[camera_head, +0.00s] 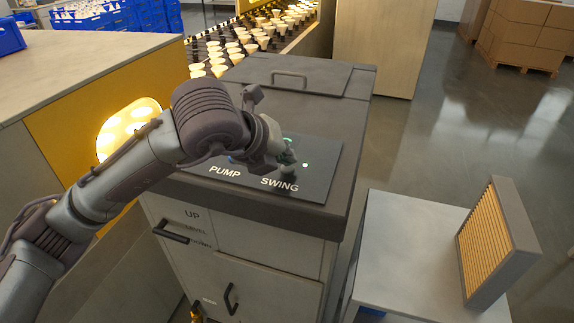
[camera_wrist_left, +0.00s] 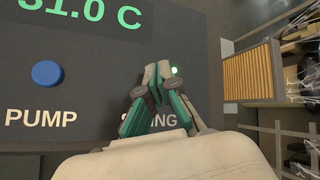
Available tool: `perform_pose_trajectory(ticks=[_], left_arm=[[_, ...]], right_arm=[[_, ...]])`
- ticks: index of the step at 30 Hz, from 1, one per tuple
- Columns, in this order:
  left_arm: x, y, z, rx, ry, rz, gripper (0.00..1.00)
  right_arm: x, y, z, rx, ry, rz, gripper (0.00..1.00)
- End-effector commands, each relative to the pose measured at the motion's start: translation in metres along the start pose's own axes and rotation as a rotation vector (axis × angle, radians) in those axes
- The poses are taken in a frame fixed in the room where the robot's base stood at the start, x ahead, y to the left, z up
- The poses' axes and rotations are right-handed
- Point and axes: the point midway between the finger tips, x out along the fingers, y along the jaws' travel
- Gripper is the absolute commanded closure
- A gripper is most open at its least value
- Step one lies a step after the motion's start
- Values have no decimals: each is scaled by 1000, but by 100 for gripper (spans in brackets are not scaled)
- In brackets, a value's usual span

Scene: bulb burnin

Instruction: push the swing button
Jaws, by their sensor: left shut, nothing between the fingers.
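The control panel (camera_head: 318,181) is a dark plate on top of the grey cabinet, with PUMP and SWING labels. In the left wrist view, a blue button (camera_wrist_left: 47,74) sits above the PUMP label. The SWING label (camera_head: 279,184) is partly covered by my fingers in the wrist view. My left gripper (camera_head: 287,165) is shut and empty, pointing down over the SWING side of the panel. Its fingertips also show in the wrist view (camera_wrist_left: 158,72). They hide the swing button, so I cannot tell whether they touch it. A small green light (camera_head: 305,165) glows beside the fingers. My right gripper is not in view.
A hatch with a handle (camera_head: 289,76) lies behind the panel. A side table (camera_head: 409,247) at the right bears a slatted filter box (camera_head: 498,240). A conveyor of bulbs (camera_head: 250,38) runs at the back. A wooden-topped counter (camera_head: 75,62) stands at the left.

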Motion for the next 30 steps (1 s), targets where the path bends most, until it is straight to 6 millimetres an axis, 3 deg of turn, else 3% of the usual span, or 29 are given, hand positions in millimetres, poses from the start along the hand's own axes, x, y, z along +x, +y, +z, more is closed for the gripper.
perform_pose_trajectory(ticks=[16, 30], left_arm=[[-8, -6, 6, 0, -1, -2, 100], [-40, -30, 30, 0, -1, -1, 100]], right_arm=[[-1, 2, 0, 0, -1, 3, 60], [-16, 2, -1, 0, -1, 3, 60]])
